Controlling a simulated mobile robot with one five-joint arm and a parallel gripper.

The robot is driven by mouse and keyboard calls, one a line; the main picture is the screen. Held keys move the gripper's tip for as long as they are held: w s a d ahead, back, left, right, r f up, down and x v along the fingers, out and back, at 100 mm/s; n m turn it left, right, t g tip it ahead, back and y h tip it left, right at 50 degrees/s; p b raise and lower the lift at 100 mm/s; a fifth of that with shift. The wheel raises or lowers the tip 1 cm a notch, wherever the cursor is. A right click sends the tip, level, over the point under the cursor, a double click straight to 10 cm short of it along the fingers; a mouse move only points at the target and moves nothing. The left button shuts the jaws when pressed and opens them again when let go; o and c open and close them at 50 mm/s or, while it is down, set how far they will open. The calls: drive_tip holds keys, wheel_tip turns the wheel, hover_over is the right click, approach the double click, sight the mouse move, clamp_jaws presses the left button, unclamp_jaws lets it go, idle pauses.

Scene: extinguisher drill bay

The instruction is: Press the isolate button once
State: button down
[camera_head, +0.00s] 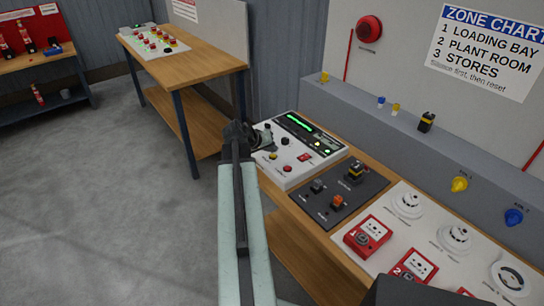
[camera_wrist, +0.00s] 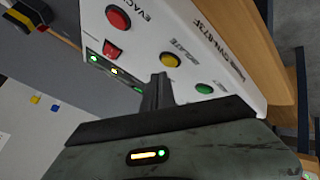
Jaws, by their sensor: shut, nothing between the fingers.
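The white control panel (camera_head: 310,163) stands on the bench in the head view, and its face fills the top of the wrist view (camera_wrist: 225,45). A yellow button (camera_wrist: 171,60) sits beside a label that appears to read ISOLATE. It also shows in the head view (camera_head: 273,156). A red button (camera_wrist: 118,18) lies on one side of it, by EVAC lettering, and a green button (camera_wrist: 204,89) on the other. My gripper (camera_wrist: 161,77) is shut and empty, its fingertips close beside the yellow button in the picture. I cannot tell whether they touch the panel.
A red rocker switch (camera_wrist: 113,50) and small lit lamps are also on the panel. A dark plate (camera_head: 337,194) with switches and a white board with red call points (camera_head: 368,236) lie to the right. A wooden table (camera_head: 205,60) stands behind; open floor is to the left.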

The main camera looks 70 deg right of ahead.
sight(272, 157)
wheel_tip(272, 157, up, 5)
drive_tip(key=p, duration=0.5)
drive_tip(key=shift+r, duration=0.1)
idle(0.6)
